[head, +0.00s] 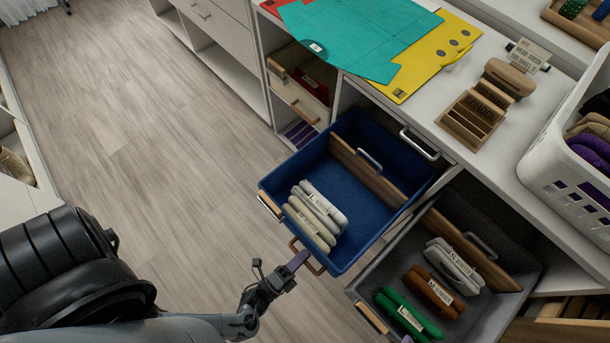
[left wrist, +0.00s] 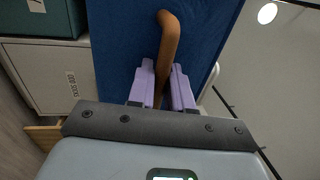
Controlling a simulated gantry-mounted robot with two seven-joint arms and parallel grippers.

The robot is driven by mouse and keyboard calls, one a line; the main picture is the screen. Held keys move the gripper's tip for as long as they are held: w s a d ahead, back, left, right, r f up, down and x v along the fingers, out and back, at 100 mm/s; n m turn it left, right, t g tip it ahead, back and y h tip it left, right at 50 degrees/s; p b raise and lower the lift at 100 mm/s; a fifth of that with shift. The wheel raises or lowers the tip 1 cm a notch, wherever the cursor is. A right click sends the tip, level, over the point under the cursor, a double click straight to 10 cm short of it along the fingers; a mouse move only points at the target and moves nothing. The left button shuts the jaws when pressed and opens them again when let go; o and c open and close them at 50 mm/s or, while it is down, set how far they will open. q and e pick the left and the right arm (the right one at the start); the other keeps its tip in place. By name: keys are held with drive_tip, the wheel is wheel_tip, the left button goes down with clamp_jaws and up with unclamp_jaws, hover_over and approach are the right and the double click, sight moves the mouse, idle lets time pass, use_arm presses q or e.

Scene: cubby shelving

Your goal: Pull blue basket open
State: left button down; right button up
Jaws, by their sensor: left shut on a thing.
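The blue basket (head: 362,208) is pulled out of the shelving and juts over the floor in the head view. Folded white and beige items (head: 318,212) lie in its front part, and a wooden divider crosses behind them. My left gripper (head: 299,261) is at the front wall, its purple fingers shut on the brown loop handle (head: 317,270). In the left wrist view the fingers (left wrist: 162,90) sit on both sides of the brown handle (left wrist: 167,35), against the blue front wall (left wrist: 120,45). My right gripper is not clearly seen.
A grey basket (head: 493,315) with folded items also juts out at the right. A counter with teal and yellow folders (head: 440,50), a wooden holder (head: 475,113) and a white basket (head: 550,150) lies above. The wooden floor (head: 160,130) at left is clear.

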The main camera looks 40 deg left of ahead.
use_arm(q)
drive_tip(key=shift+r, duration=0.1)
drive_tip(key=c, duration=1.2)
unclamp_jaws()
use_arm(e)
drive_tip(key=shift+d, duration=0.1)
use_arm(q)
drive_tip(key=shift+s, duration=0.1)
use_arm(e)
drive_tip(key=shift+f, duration=0.25)
use_arm(q)
drive_tip(key=v, duration=1)
drive_tip(key=shift+s, duration=0.35)
